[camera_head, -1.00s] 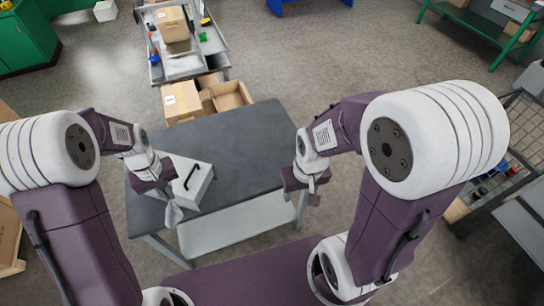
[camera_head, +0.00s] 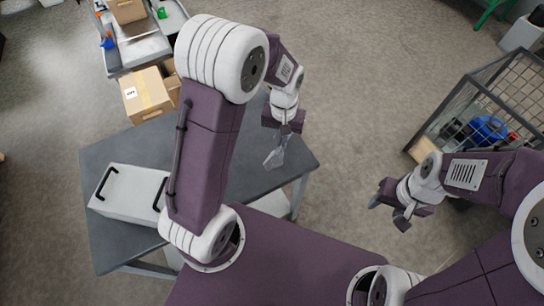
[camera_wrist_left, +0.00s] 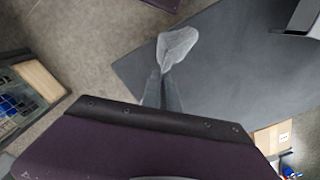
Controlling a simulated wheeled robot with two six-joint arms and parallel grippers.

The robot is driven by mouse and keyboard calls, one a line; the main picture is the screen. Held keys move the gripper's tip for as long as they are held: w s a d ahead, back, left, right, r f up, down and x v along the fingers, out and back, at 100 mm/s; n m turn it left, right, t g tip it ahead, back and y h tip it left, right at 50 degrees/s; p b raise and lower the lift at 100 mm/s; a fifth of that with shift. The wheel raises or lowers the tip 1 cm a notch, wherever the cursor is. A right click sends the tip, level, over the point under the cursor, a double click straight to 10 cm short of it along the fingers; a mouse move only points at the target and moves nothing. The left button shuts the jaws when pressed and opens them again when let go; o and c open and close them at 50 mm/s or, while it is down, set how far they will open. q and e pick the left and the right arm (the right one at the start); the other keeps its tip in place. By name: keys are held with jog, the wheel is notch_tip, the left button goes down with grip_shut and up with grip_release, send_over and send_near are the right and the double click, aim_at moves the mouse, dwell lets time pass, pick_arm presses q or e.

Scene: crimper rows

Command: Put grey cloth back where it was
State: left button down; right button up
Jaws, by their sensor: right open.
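The grey cloth (camera_head: 274,159) hangs from my left gripper (camera_head: 281,137), over or just above the right part of the dark grey table (camera_head: 125,153). In the left wrist view the cloth (camera_wrist_left: 176,46) is pinched between the fingertips (camera_wrist_left: 164,82) and sticks out beyond them in a bunched lobe. The dark tabletop and the floor show behind it. My right gripper (camera_head: 386,210) is open and empty, clear of the table at the right, above the floor.
A white box with black handles (camera_head: 122,190) stands on the table's left part. Cardboard boxes (camera_head: 147,92) stand behind the table. A wire-sided cart (camera_head: 470,95) with a blue item (camera_head: 488,129) is at the right. Open floor lies between table and cart.

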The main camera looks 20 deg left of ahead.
pick_arm(q)
jog(key=shift+w+a+f+p, duration=0.2)
jog(key=shift+a+f, duration=1.65)
jog(key=shift+f, duration=0.25)
jog(key=shift+w+a+f+p, duration=0.15)
jog(key=shift+a+f, duration=1.65)
jog(key=shift+f, duration=0.25)
jog(key=shift+w+a+f+p, duration=0.2)
jog(key=shift+a+f, duration=1.65)
jog(key=shift+f, duration=0.25)
pick_arm(e)
jog(key=shift+s+r, duration=0.1)
jog(key=shift+s, duration=0.05)
pick_arm(q)
jog(key=c, duration=0.9)
grip_release()
jog(key=shift+r, duration=0.1)
notch_tip(320, 180, up, 9)
jog(key=shift+f+b, duration=0.1)
jog(key=shift+b, duration=0.3)
pick_arm(e)
jog(key=shift+f, duration=0.4)
